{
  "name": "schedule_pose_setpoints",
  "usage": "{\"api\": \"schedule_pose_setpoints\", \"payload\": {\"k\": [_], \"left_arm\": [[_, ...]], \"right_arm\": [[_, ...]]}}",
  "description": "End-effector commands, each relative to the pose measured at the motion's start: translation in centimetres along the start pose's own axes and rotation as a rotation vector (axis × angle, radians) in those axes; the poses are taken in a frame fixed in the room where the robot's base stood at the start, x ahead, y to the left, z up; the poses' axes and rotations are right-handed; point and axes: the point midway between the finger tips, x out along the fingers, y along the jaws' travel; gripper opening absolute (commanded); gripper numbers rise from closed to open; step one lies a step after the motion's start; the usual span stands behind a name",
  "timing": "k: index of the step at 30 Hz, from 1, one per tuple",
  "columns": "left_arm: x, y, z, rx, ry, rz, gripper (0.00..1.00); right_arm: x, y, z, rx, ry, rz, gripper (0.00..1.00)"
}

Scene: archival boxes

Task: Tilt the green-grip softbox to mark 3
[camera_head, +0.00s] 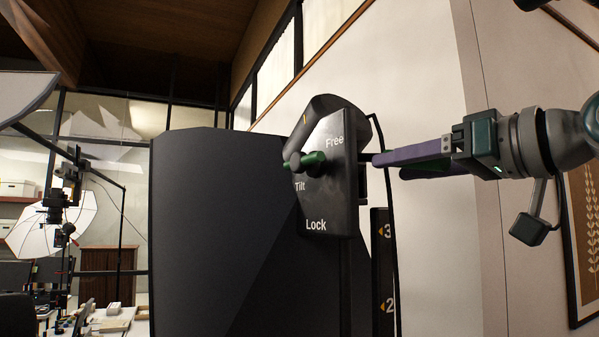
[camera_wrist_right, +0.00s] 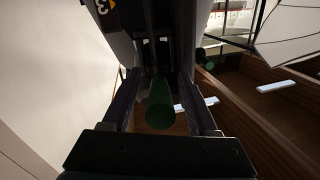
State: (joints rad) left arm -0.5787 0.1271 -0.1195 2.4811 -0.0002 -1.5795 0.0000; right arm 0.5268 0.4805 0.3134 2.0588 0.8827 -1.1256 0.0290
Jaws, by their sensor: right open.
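The softbox (camera_head: 220,230) is a large dark panel in the middle of the head view. Its dark bracket (camera_head: 325,190) reads Free, Tilt and Lock, with a green-ended lever (camera_head: 312,160) pointing near Tilt. A dark scale strip (camera_head: 383,270) shows marks 3 and 2; its pointer is not clear. My right gripper (camera_head: 388,167), with purple fingers, is right of the bracket. In the right wrist view, the green grip (camera_wrist_right: 160,106) lies between the open fingers (camera_wrist_right: 162,76), with gaps on both sides. My left gripper is not in view.
A pale wall (camera_head: 420,90) stands behind the bracket, and a black cable (camera_head: 393,200) hangs beside the scale. A framed picture (camera_head: 584,235) is at far right. A white umbrella (camera_head: 50,222), light stands and a cluttered desk are at left.

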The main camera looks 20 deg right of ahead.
Motion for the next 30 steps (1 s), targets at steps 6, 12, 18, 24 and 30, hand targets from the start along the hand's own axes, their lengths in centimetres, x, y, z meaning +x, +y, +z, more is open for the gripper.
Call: {"api": "schedule_pose_setpoints", "payload": {"k": [6, 12, 18, 24, 30], "left_arm": [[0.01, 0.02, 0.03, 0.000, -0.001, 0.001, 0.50], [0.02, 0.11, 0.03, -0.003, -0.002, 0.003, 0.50], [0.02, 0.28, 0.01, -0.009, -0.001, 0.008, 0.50], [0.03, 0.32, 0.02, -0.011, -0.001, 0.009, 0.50], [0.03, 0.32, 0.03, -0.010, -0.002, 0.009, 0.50]], "right_arm": [[-0.02, -0.01, 0.01, 0.000, -0.001, 0.000, 0.59], [-0.01, -0.01, 0.01, 0.000, 0.000, 0.000, 0.39], [0.00, 0.00, 0.01, 0.000, 0.000, 0.000, 0.17], [0.00, 0.00, 0.01, 0.000, -0.001, 0.000, 0.00], [0.01, 0.01, 0.02, 0.000, -0.001, 0.000, 0.00]]}}
